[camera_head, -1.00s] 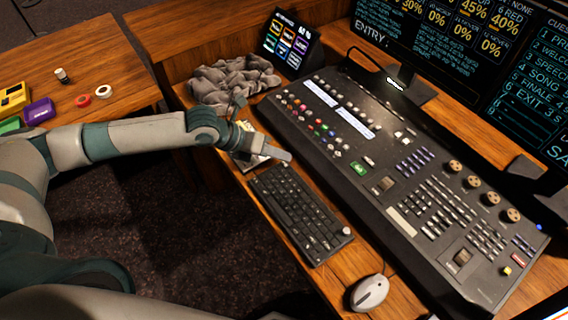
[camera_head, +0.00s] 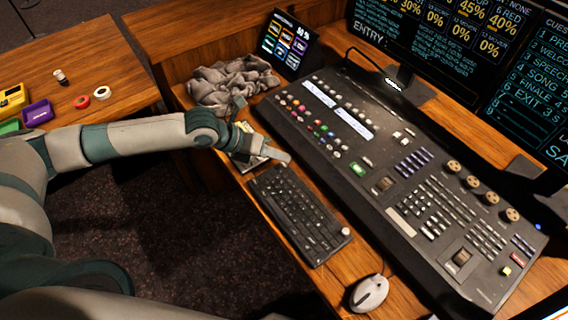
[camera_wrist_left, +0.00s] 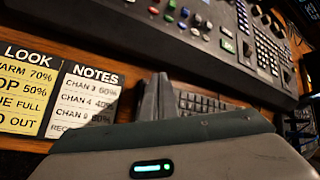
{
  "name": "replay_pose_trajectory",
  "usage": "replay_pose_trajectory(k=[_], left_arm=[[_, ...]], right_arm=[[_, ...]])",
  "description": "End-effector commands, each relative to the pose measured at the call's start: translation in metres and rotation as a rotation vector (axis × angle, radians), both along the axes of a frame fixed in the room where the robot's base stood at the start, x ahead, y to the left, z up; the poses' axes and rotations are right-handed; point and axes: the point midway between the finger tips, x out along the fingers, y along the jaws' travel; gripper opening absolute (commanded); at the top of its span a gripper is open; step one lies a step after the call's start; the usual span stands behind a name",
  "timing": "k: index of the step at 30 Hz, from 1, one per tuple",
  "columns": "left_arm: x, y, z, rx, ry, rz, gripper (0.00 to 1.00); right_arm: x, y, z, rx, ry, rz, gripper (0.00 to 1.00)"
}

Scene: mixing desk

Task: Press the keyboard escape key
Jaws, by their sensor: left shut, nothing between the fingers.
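The black keyboard (camera_head: 300,212) lies on the wooden desk in front of the mixing console, with a round knob at its near right corner. My left gripper (camera_head: 284,157) is shut and empty, with its fingertips at the keyboard's far end, close to the corner on the console side. In the left wrist view the shut fingers (camera_wrist_left: 157,97) stand in front of part of the keyboard (camera_wrist_left: 205,102). The escape key cannot be made out, and I cannot tell whether the fingertips touch a key. My right gripper is not in view.
The mixing console (camera_head: 405,208) runs along behind the keyboard. A white mouse (camera_head: 369,293) lies at the near end. Crumpled grey cloth (camera_head: 232,84) and a small tilted screen (camera_head: 288,42) are beyond the gripper. Note cards (camera_wrist_left: 86,96) lie beside the fingers in the wrist view.

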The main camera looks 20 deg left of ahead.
Motion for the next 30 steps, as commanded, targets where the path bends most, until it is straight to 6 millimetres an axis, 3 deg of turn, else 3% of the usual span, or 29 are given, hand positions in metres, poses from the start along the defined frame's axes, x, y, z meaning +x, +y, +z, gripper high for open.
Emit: replay_pose_trajectory(k=[30], left_arm=[[0.0,0.0,-0.0017,0.0,0.0,0.0,0.0]], right_arm=[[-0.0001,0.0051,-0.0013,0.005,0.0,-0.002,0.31]])
